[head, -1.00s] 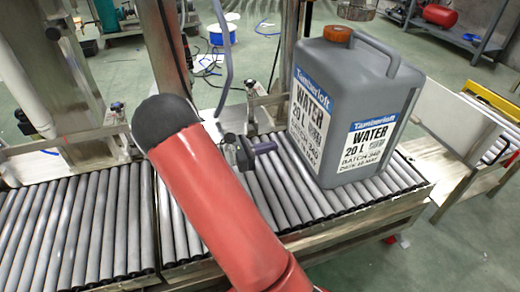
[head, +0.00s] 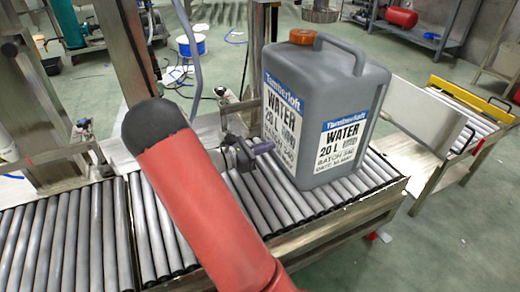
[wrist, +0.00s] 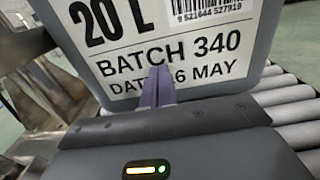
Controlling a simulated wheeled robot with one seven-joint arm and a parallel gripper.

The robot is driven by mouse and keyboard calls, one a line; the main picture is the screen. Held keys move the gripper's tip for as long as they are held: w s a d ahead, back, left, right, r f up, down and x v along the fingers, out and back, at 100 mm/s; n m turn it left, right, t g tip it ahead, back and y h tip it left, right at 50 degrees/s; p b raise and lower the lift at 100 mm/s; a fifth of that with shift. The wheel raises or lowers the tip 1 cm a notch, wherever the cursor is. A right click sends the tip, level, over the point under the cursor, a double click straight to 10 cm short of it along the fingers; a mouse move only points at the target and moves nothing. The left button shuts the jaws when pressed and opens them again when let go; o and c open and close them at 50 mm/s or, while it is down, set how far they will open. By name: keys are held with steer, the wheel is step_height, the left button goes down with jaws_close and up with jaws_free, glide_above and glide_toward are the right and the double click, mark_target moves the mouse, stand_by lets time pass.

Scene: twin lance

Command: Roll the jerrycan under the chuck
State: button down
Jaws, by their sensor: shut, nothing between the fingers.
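The grey jerrycan (head: 345,85) stands upright on the roller conveyor (head: 165,235), near its right end. It has an orange cap (head: 303,36), a top handle and white "WATER 20 L" labels. My gripper (head: 265,147) is low beside the jerrycan's left side. In the wrist view my gripper's purple fingers (wrist: 158,88) are together and empty in front of the label (wrist: 185,45), near the jerrycan's lower edge. I cannot tell if they touch it.
A steel machine frame (head: 118,45) stands behind the conveyor on the left, with a hanging hose (head: 190,50). The rollers left of my arm are clear. A pale panel (head: 425,115) and another roller section (head: 465,105) lie to the right.

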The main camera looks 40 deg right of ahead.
mark_target(283, 141)
steer(key=shift+s+d, duration=0.1)
steer(key=shift+d, duration=0.15)
stand_by(0.3)
steer(key=shift+p+x, duration=0.85)
steer(key=shift+x, duration=1.85)
steer(key=shift+r, duration=0.1)
steer(key=p+v, duration=0.1)
steer(key=v, duration=0.4)
steer(key=shift+p+v, duration=0.55)
steer(key=shift+v, duration=4.15)
